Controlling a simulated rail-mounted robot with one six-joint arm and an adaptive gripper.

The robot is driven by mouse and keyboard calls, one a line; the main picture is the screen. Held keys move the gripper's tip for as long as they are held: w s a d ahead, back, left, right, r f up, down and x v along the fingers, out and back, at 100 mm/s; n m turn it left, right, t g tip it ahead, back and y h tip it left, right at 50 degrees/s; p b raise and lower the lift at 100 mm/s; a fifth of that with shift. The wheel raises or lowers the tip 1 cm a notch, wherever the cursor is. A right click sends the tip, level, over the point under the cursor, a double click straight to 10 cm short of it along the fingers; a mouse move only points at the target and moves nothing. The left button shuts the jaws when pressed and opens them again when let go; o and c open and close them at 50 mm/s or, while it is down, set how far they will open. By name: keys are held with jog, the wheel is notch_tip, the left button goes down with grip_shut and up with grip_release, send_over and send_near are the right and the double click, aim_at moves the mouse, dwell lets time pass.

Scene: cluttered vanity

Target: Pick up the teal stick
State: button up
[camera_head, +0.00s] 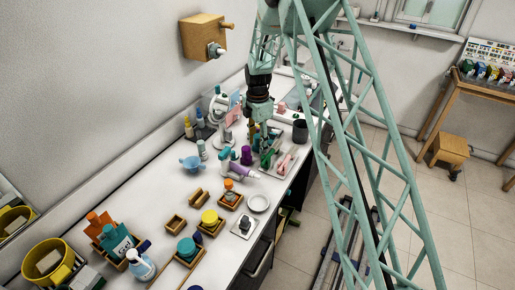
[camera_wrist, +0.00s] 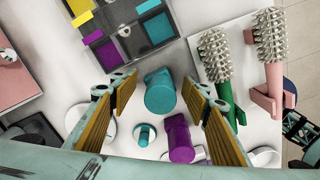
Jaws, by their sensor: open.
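A short teal cylinder (camera_wrist: 160,92) stands between and beyond my open fingers in the wrist view; it is the likeliest teal stick, though I cannot be sure. My gripper (camera_wrist: 156,84) is empty, its fingers on either side of the cylinder in the picture. Whether they are level with it in height I cannot tell. A purple cylinder (camera_wrist: 180,138) of similar shape is just below it. A small teal-topped piece on a round white base (camera_wrist: 147,135) is to its lower left. In the head view my gripper (camera_head: 261,130) points down over the far counter.
A green-handled brush (camera_wrist: 217,65) and a pink-handled brush (camera_wrist: 271,50) lie on a white tray close to the right finger. A dark palette (camera_wrist: 108,50) with coloured squares is above left. The nearer counter (camera_head: 150,190) has some clear room.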

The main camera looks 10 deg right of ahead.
jog(key=c, duration=0.8)
jog(key=shift+r, duration=0.2)
jog(key=shift+r, duration=4.85)
